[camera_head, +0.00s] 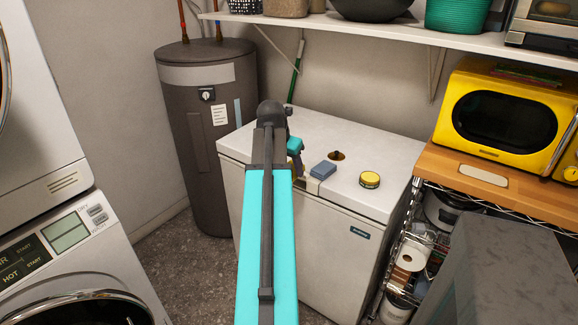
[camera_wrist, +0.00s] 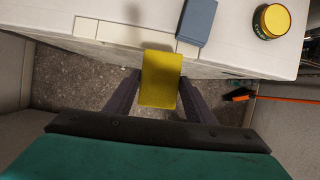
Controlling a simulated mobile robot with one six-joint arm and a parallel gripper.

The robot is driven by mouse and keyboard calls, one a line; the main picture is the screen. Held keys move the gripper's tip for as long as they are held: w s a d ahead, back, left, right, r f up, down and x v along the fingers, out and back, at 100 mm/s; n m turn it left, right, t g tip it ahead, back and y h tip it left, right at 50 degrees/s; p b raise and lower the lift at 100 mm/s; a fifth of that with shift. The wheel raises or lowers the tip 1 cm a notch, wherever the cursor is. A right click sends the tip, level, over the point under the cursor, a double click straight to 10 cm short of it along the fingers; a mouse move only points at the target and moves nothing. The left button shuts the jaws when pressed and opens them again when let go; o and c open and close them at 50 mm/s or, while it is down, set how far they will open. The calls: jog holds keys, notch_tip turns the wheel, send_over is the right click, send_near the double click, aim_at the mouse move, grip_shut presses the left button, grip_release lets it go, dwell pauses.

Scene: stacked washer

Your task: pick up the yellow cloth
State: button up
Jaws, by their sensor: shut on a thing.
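The yellow cloth (camera_wrist: 161,88) is a flat yellow rectangle between the two dark fingers of my gripper (camera_wrist: 160,78) in the wrist view. My gripper is shut on it. The cloth appears just off the front edge of the white chest appliance (camera_wrist: 235,58), with the floor behind it. In the head view my gripper (camera_head: 298,168) is by that appliance's front top edge. My arm hides most of the cloth there.
A wall shelf (camera_head: 400,33) hangs above. A grey water heater (camera_head: 207,130) stands left, a yellow microwave (camera_head: 505,118) right.

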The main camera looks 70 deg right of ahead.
dwell(0.5)
jog(key=o, duration=0.4)
jog(key=c, duration=0.3)
notch_tip(320, 180, up, 12)
jog(key=p, duration=1.2)
jog(key=shift+r, duration=0.1)
jog(key=shift+s, duration=0.15)
